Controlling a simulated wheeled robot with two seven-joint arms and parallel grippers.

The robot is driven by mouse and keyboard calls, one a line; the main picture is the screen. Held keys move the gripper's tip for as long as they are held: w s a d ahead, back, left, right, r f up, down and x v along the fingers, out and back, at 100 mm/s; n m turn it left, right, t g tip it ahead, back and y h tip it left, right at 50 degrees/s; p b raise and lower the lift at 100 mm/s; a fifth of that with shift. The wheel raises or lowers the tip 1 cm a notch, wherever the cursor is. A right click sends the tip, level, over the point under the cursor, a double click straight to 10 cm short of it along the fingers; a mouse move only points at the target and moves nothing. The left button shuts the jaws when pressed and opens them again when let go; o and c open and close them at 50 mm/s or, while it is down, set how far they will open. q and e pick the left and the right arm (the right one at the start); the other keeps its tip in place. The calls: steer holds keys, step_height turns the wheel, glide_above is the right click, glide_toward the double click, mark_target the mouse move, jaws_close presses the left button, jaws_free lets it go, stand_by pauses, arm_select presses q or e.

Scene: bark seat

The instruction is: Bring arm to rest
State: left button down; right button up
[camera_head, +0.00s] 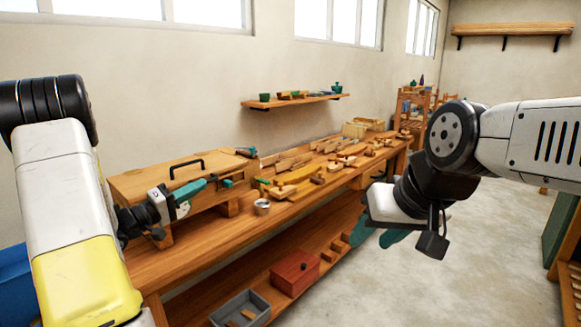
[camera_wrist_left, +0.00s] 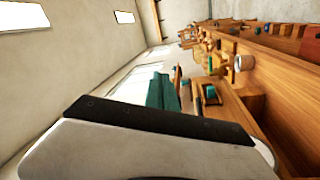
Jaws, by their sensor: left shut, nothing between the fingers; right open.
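My left gripper (camera_head: 203,184) has teal fingers and is shut and empty. It is above the workbench (camera_head: 225,228), in front of a wooden box (camera_head: 135,187) with a black handle. In the left wrist view its teal fingers (camera_wrist_left: 163,92) show past the dark edge of my wrist. My right gripper (camera_head: 372,241) hangs at the right, in front of the bench, with its teal fingers pointing down-left. It is open, with nothing seen between the fingers. My left arm comes in from the left and bends down towards the bench.
A small metal cup (camera_head: 262,208) and several wooden pieces (camera_head: 300,173) lie along the bench. A red box (camera_head: 295,272) and a grey tray (camera_head: 240,309) are on the lower shelf. A wall shelf (camera_head: 295,101) hangs above. The floor (camera_head: 470,260) at right is clear.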

arm_select(q)
steer(key=s+d+r+m+g+y, duration=0.1)
steer(key=s+d+r+m+g, duration=0.15)
steer(key=s+d+g, duration=0.5)
steer(key=s+d+r+m+g, duration=0.1)
steer(key=s+d+m+g, duration=0.3)
steer(key=s+d, duration=0.7)
steer(key=s+a+n+t+y, duration=0.1)
steer(key=s+a+t+y, duration=0.2)
steer(key=s+a+y, duration=0.3)
steer(key=s+y, duration=0.3)
steer(key=y, duration=0.1)
steer(key=shift+s+a+r, duration=0.3)
steer(key=shift+s+a, duration=0.1)
steer(key=shift+n, duration=0.25)
